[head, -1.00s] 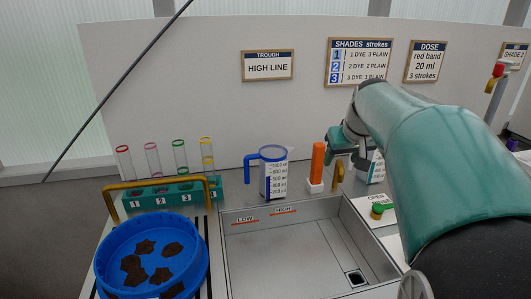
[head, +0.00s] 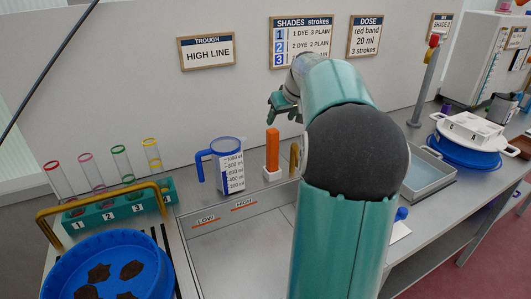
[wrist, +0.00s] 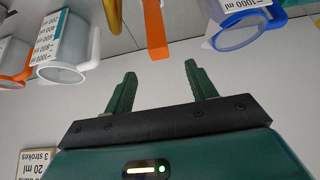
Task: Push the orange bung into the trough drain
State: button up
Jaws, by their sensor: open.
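The orange bung (head: 272,150) stands upright in a small white holder (head: 272,174) behind the trough (head: 225,255). The bung also shows in the wrist view (wrist: 155,30), upside down and beyond the open fingers. My gripper (head: 283,103) is open and empty, above the bung and slightly right of it, apart from it. In the wrist view my gripper's (wrist: 160,70) two green fingers are spread with nothing between them. My arm covers the right part of the trough, and the drain is hidden.
A blue-handled jug (head: 228,165) stands just left of the bung. An orange-handled jug (wrist: 62,45) shows in the wrist view. A brass tap (head: 294,158) is right of the bung. A tube rack (head: 118,205) and blue basin (head: 60,262) are at left.

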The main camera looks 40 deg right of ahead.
aim_at(275, 132)
jog(key=x, duration=0.7)
jog(key=shift+a, duration=0.1)
jog(key=shift+f, duration=0.5)
jog(key=x, duration=0.4)
jog(key=shift+d+r, duration=0.1)
jog(key=shift+d, duration=0.2)
jog(key=shift+w+f, duration=0.25)
jog(key=shift+f, duration=0.05)
jog(key=shift+s, duration=0.1)
jog(key=shift+c, duration=1)
jog(key=shift+r, duration=0.1)
grip_shut()
